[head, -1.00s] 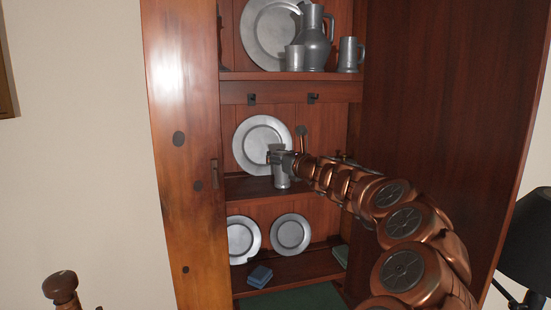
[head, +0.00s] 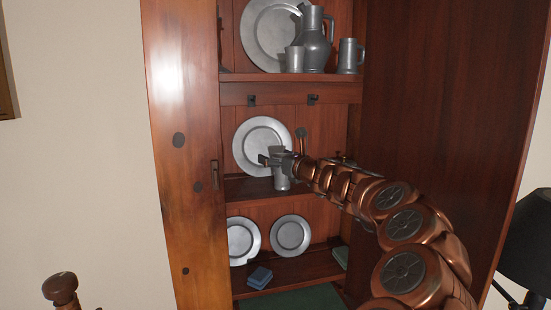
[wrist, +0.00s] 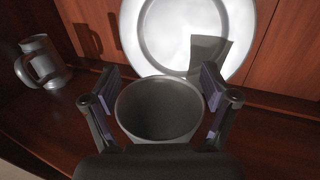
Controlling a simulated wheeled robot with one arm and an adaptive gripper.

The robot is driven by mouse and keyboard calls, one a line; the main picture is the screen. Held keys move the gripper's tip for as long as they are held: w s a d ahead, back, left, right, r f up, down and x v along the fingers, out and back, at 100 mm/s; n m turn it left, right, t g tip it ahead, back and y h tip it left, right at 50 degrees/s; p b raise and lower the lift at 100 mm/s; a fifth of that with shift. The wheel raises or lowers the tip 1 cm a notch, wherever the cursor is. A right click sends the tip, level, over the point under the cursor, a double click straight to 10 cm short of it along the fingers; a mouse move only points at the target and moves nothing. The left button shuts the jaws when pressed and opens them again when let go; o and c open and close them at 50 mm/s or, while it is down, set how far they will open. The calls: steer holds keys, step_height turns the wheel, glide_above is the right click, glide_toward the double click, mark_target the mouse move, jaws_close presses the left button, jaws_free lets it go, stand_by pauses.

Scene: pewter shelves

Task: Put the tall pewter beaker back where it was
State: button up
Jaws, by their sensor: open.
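The tall pewter beaker (head: 281,182) stands upright on the middle shelf, in front of a round pewter plate (head: 262,138). In the wrist view I look down into the open mouth of the beaker (wrist: 160,108), with the plate (wrist: 190,32) behind it. My gripper (head: 277,160) is around the beaker near its rim. Its two fingers (wrist: 159,88) are spread, one on each side, with a narrow gap beside the beaker wall. Part of the beaker is hidden by the gripper in the head view.
A pewter mug (wrist: 40,62) stands to the left in the wrist view. The upper shelf holds a jug (head: 316,42), a small cup (head: 295,59), a mug (head: 348,56) and a large plate (head: 268,32). Two plates stand on the lower shelf. The cabinet's side walls flank my arm.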

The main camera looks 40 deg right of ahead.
steer(key=shift+r, duration=0.1)
steer(key=shift+s+r, duration=0.1)
steer(key=shift+s, duration=0.05)
steer(key=s+a, duration=0.1)
steer(key=s, duration=1)
steer(key=shift+s+a, duration=0.25)
steer(key=shift+s, duration=0.1)
